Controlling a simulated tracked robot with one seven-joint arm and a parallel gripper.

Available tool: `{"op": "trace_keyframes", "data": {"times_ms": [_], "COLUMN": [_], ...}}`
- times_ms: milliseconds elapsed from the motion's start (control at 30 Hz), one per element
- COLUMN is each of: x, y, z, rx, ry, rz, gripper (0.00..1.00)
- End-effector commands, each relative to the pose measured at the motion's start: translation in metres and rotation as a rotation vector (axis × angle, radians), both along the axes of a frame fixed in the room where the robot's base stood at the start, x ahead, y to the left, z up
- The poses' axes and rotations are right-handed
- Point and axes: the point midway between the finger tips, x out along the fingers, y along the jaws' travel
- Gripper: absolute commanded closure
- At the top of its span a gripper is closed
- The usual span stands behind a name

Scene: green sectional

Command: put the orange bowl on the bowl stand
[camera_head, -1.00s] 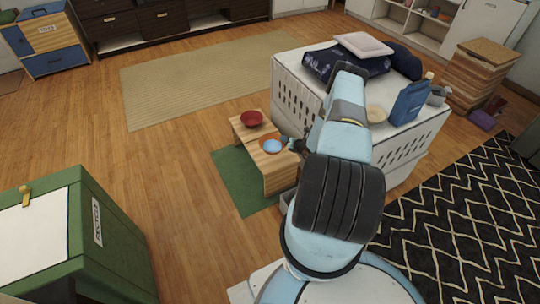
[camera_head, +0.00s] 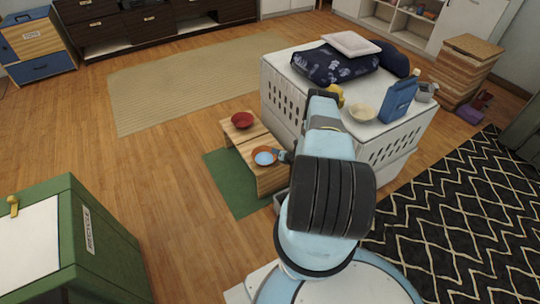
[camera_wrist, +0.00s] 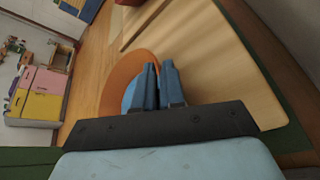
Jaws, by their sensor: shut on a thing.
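The orange bowl (camera_head: 264,155), with a light blue inside, is at the near part of a low wooden stand (camera_head: 271,179). I cannot tell whether it rests on the wood or hangs just above it. My gripper (camera_head: 284,156) reaches it from the right and is shut on its rim. In the wrist view the bowl (camera_wrist: 116,84) is left of and behind the gripper fingers (camera_wrist: 159,68), which hide part of it. The stand's pale top (camera_wrist: 215,60) lies beneath and to the right there.
A red bowl (camera_head: 242,120) sits on the far part of the stand. A green mat (camera_head: 226,187) lies under it. A white crate-like table (camera_head: 284,98) with cloths, a cream bowl (camera_head: 362,112) and a blue bottle (camera_head: 399,101) stands close right. A green recycle bin (camera_head: 104,250) stands front left.

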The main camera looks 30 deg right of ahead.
Motion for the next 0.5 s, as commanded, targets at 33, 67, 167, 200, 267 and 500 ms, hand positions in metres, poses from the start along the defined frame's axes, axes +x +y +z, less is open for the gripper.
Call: {"op": "trace_keyframes", "data": {"times_ms": [33,67,167,200,267,500], "x": [-0.0003,-0.0004,-0.0006,-0.0006,-0.0005,-0.0005], "y": [0.0003,0.0002,0.0005,0.0004,0.0005,0.0005], "z": [-0.0003,-0.0003,-0.0004,-0.0004,-0.0003,-0.0001], "rx": [0.000,0.000,0.000,0.000,0.000,0.000], "ry": [0.001,0.001,0.002,0.002,0.002,0.002], "rz": [0.001,0.001,0.000,0.000,0.001,0.001], "gripper": [1.00,1.00,0.82,0.78,0.73,0.63]}}
